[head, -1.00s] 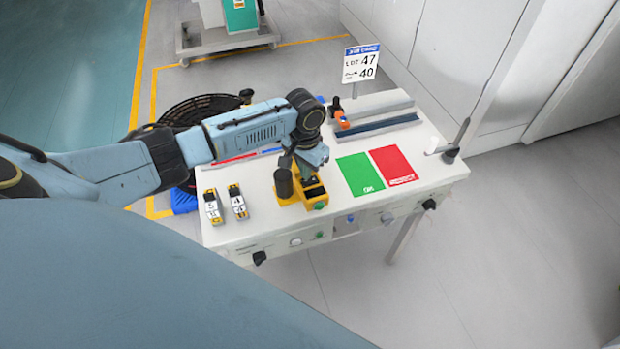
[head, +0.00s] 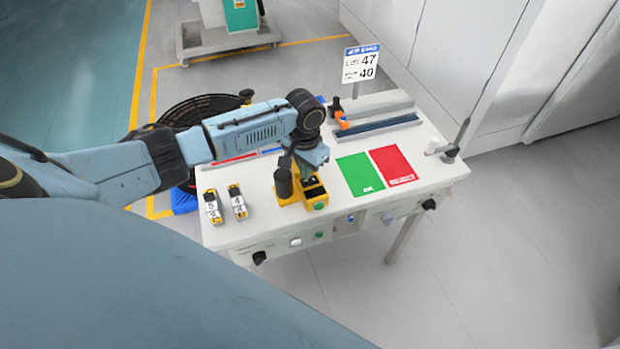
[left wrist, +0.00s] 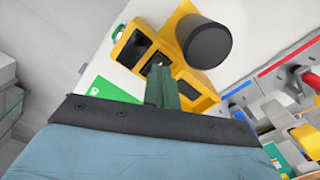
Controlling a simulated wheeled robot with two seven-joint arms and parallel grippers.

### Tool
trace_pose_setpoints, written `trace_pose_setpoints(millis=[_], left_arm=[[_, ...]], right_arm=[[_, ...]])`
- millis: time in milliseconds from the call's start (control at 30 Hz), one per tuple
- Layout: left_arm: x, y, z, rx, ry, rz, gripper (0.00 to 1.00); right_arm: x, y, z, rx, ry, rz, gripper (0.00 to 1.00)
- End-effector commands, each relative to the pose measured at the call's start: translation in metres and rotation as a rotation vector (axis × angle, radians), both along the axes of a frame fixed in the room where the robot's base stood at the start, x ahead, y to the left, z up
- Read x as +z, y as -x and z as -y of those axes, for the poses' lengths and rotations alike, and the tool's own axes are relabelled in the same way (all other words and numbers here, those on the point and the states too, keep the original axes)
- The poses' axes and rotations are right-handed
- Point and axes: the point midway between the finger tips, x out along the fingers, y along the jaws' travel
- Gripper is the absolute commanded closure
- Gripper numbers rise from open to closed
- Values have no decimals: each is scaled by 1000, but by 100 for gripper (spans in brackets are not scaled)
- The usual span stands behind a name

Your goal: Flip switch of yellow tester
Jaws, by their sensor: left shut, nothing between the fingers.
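The yellow tester (head: 290,200) stands near the front edge of the white table, with a dark round post at its left and a green button on its front. In the left wrist view the tester (left wrist: 205,88) shows dark recesses and a thick black cylinder (left wrist: 208,45). My left gripper (head: 308,178) is directly over the tester, pointing down. In the left wrist view its shut, empty fingers (left wrist: 160,72) reach to the dark recesses. I cannot tell whether they touch anything. The switch cannot be made out clearly. My right gripper is not in view.
Two small labelled yellow-and-grey units (head: 225,205) lie left of the tester on the white table (head: 225,237). A green mat (head: 358,174) and a red mat (head: 393,164) lie to its right. A sign (head: 360,64) and a grey rail (head: 385,125) stand behind.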

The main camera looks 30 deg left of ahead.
Motion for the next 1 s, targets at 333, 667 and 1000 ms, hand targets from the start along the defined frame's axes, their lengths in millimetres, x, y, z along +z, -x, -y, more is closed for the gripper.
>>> trace_pose_setpoints(millis=[333,667,1000], left_arm=[[-2,0,0,0,0,0,100],[-7,0,0,0,0,0,100],[-12,0,0,0,0,0,100]], right_arm=[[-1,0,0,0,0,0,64],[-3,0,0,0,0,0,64],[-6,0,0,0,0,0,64]])
